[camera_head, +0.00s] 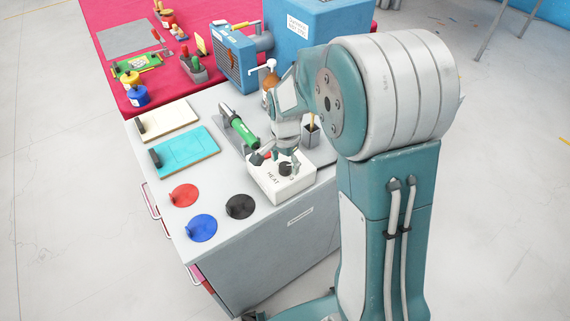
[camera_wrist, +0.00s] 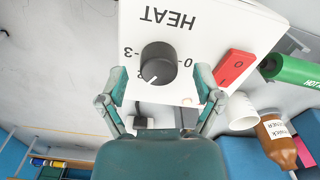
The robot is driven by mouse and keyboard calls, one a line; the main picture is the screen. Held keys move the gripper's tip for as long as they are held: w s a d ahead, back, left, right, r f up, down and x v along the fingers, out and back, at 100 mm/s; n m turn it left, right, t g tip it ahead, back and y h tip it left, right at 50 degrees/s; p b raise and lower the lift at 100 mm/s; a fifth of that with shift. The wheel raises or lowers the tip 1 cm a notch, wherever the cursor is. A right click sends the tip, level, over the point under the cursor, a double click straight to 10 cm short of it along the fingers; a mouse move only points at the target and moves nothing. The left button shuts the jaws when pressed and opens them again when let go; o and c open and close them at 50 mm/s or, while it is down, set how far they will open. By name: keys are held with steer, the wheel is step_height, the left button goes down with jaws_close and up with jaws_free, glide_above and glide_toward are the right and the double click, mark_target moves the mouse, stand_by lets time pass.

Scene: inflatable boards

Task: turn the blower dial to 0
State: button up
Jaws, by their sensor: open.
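The white HEAT box (camera_head: 268,183) sits near the front right of the grey cabinet top. Its black dial (camera_head: 285,169) has a 3 mark and a 0 mark beside it. In the wrist view the dial (camera_wrist: 158,62) shows a white pointer line toward its lower left, away from the 0 mark at right. My gripper (camera_head: 277,157) is over the box. In the wrist view my gripper (camera_wrist: 161,82) is open, with one fingertip on either side of the dial's lower part. I cannot tell whether the fingers touch it. A red rocker switch (camera_wrist: 235,68) is beside the dial.
A green-handled blower (camera_head: 241,130) lies behind the box. Red (camera_head: 184,195), blue (camera_head: 202,228) and black (camera_head: 240,207) discs lie at left. A dark pen cup (camera_head: 311,135) stands close on the right.

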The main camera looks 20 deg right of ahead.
steer(key=shift+f, duration=0.45)
steer(key=c, duration=1.2)
steer(key=shift+o, duration=0.2)
